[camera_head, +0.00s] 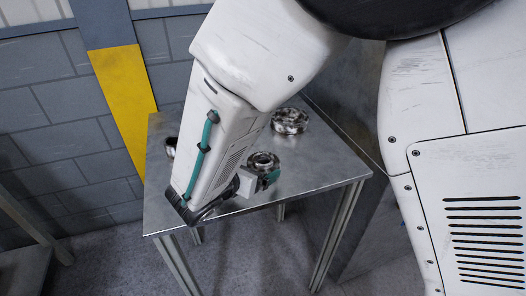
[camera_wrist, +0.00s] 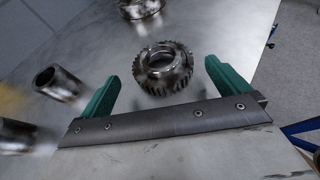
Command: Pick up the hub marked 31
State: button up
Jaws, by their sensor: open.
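In the wrist view a toothed metal hub (camera_wrist: 163,68) with a round bore lies on the metal table, beyond and between my fingers. It also shows in the head view (camera_head: 263,161), beside the end of my arm. No mark 31 is readable on it. My gripper (camera_wrist: 160,90) is open, with its two green fingers apart and nothing between their pads that I can see held. In the head view my gripper (camera_head: 258,181) is partly hidden by my arm. A second round metal part (camera_head: 290,121) lies farther back; its lower part shows at the top of the wrist view (camera_wrist: 141,9).
Two hollow metal cylinders (camera_wrist: 57,84) (camera_wrist: 17,136) lie left of my gripper in the wrist view. A dark part (camera_head: 171,146) shows at the table's left edge in the head view. The metal table (camera_head: 325,165) has free room on the right. A brick wall stands behind.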

aim_at(258, 165)
jog(key=x, duration=0.4)
jog(key=shift+d+f, duration=0.1)
jog(key=shift+f, duration=0.15)
jog(key=c, duration=1.2)
jog(key=shift+c, duration=0.6)
jog(key=shift+r, duration=0.15)
